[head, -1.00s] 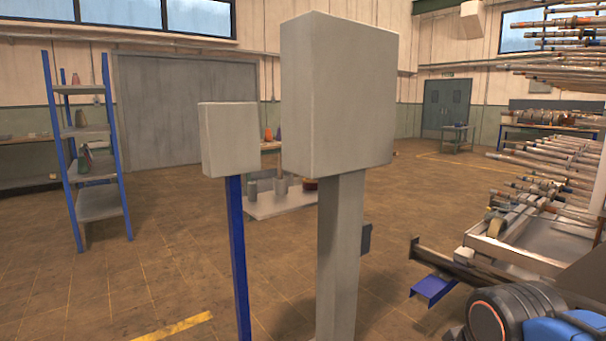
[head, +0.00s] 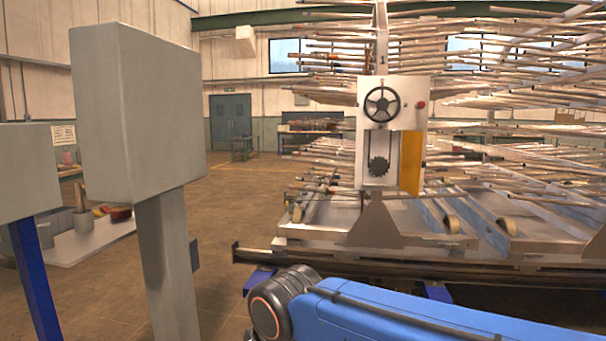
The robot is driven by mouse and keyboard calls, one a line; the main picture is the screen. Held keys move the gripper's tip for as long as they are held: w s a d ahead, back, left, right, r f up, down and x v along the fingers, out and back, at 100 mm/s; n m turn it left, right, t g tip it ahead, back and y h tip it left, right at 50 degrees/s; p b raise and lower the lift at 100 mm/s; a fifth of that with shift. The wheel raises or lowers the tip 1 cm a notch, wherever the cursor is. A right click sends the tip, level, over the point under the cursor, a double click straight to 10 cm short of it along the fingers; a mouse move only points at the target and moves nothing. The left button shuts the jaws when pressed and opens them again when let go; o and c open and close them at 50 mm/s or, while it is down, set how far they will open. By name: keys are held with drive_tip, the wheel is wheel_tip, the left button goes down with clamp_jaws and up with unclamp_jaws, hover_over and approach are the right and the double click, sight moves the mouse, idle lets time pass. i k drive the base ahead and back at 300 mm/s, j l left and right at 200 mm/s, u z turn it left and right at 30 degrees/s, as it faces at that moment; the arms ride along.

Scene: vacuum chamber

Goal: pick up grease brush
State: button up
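I cannot make out a grease brush for certain. On a low pale table (head: 72,249) at the left, partly hidden by a grey box on a post, stand grey cans (head: 83,222). A thin upright handle (head: 80,196) rises from one of them; it may belong to a brush. A red-brown object (head: 121,213) lies beside the cans. My blue arm with its black joint reaches across the bottom right; my gripper is out of the picture.
A large grey box on a post (head: 140,105) stands close at the left, with a smaller grey box (head: 25,172) beside it. A large rack of rods with a handwheel panel (head: 390,130) fills the right. Open brown floor (head: 225,210) lies between, leading to grey doors (head: 230,122).

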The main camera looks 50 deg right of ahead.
sight(81, 202)
drive_tip(key=z, duration=1.25)
drive_tip(key=u, duration=1.35)
drive_tip(key=i+j+u, duration=0.2)
drive_tip(key=j+u, duration=0.25)
drive_tip(key=i+j+u, duration=0.2)
drive_tip(key=u, duration=0.25)
drive_tip(key=i+j+u, duration=0.2)
drive_tip(key=i+u, duration=0.25)
drive_tip(key=i+j+u, duration=0.25)
drive_tip(key=i+u, duration=0.2)
drive_tip(key=i+z, duration=0.35)
drive_tip(key=i+j+z, duration=0.15)
drive_tip(key=i+z, duration=0.25)
